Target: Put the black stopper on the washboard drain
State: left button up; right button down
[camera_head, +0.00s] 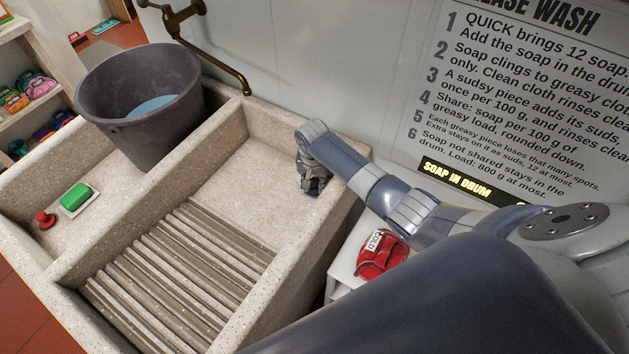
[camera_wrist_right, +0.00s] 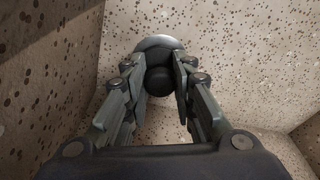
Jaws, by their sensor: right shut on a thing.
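My right gripper (camera_head: 313,187) reaches down into the right-hand basin of the stone washboard (camera_head: 230,168), low near its right wall. In the right wrist view its two fingers (camera_wrist_right: 159,88) are closed around a dark round piece, the black stopper (camera_wrist_right: 159,80). A grey rounded rim (camera_wrist_right: 158,42) shows just beyond the stopper. I cannot tell whether it is the drain or part of the stopper, or whether the stopper touches the stone. My left gripper is out of view.
A green soap (camera_head: 75,196) on a dish and a red knobbed piece (camera_head: 45,219) lie nearby. A red cloth bundle (camera_head: 380,255) lies right of the washboard. The ribbed slope (camera_head: 180,275) is clear.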

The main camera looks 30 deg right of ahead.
aim_at(314, 192)
jog(key=shift+f, duration=0.2)
jog(key=c, duration=1.3)
grip_release()
jog(key=shift+c, duration=0.2)
jog(key=shift+r, duration=0.1)
jog(key=shift+r, duration=0.6)
notch_tip(314, 192, up, 11)
jog(key=s+a, duration=0.1)
jog(key=shift+s+p, duration=0.2)
jog(key=shift+p, duration=0.1)
